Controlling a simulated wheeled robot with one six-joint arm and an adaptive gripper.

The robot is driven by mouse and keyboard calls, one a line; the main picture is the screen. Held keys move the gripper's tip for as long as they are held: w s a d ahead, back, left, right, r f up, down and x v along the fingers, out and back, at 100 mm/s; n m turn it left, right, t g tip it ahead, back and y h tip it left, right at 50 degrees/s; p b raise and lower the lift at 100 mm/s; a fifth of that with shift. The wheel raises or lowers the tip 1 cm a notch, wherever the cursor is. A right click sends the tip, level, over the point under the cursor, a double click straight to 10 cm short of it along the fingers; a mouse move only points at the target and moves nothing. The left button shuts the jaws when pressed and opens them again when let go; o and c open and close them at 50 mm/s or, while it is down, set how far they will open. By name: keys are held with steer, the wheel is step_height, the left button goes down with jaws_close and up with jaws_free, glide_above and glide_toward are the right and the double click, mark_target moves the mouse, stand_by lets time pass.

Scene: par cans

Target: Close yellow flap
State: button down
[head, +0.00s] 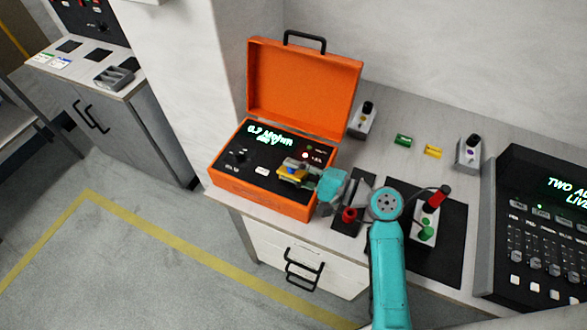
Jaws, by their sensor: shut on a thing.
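The orange case (262,201) sits on the bench with its lid raised. On its black panel, a small yellow part (290,163), seemingly the yellow flap, shows at the right side, with a blue piece and grey metal close around it. My gripper (308,177) reaches in over the case's right front edge, with its fingertips at this yellow part. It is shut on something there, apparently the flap. The fingers and small parts overlap, so the exact contact and the flap's angle are unclear.
The orange lid (303,87) stands up behind the panel. To the right are a green block (403,140), a yellow block (433,151), two grey switch boxes, a black mat with red and green plugs, and a mixing console (545,230). A lit display shows on the panel.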

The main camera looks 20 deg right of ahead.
steer(key=shift+r, duration=0.1)
steer(key=c, duration=1.1)
jaws_free()
